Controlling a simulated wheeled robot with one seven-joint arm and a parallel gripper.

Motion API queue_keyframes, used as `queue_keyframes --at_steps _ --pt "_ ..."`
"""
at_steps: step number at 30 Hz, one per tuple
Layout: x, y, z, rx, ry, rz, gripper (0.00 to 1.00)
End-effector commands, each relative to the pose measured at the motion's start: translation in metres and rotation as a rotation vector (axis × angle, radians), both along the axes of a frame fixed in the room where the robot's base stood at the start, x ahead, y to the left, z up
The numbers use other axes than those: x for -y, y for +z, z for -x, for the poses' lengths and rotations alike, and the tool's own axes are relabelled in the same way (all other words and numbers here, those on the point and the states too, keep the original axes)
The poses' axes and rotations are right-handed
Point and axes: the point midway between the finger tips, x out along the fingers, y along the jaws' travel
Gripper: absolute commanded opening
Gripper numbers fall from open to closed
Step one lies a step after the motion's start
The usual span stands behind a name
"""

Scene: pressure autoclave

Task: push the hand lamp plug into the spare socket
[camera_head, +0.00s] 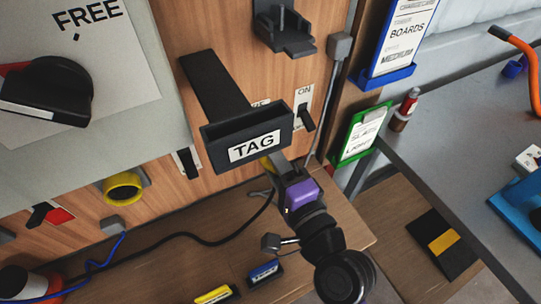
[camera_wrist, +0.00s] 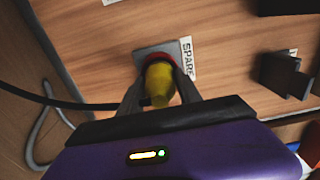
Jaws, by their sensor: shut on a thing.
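The yellow hand lamp plug (camera_wrist: 159,83) is between the two fingers of my gripper (camera_wrist: 160,88) in the wrist view. Its front end is at the red-ringed spare socket (camera_wrist: 151,60), on a grey plate beside a SPARE label (camera_wrist: 187,58). I cannot tell how far the plug is in. In the head view my gripper (camera_head: 277,166) reaches up to the wooden panel, just below the black TAG holder (camera_head: 247,136). That holder hides the socket, and only a sliver of yellow (camera_head: 265,163) shows there.
A black cable (camera_head: 205,242) runs across the wooden shelf towards my gripper. The TAG holder juts out close above the gripper. An ON switch (camera_head: 307,119) is to its right. Yellow (camera_head: 215,295) and blue (camera_head: 265,273) labelled blocks lie on the shelf below.

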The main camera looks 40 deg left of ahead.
Motion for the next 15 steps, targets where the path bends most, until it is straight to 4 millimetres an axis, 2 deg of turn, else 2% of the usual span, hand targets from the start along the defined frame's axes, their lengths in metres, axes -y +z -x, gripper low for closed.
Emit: queue_keyframes --at_steps 5,6,9,15 --pt "-0.0032 0.0009 -0.0012 0.000 0.000 -0.001 0.00" --pt "-0.0033 0.0007 -0.0012 0.000 0.000 -0.001 0.45" --pt "-0.0032 0.0006 -0.0011 0.000 0.000 -0.001 0.64" --pt "-0.0031 0.0003 -0.0011 0.000 0.000 -0.001 0.66"
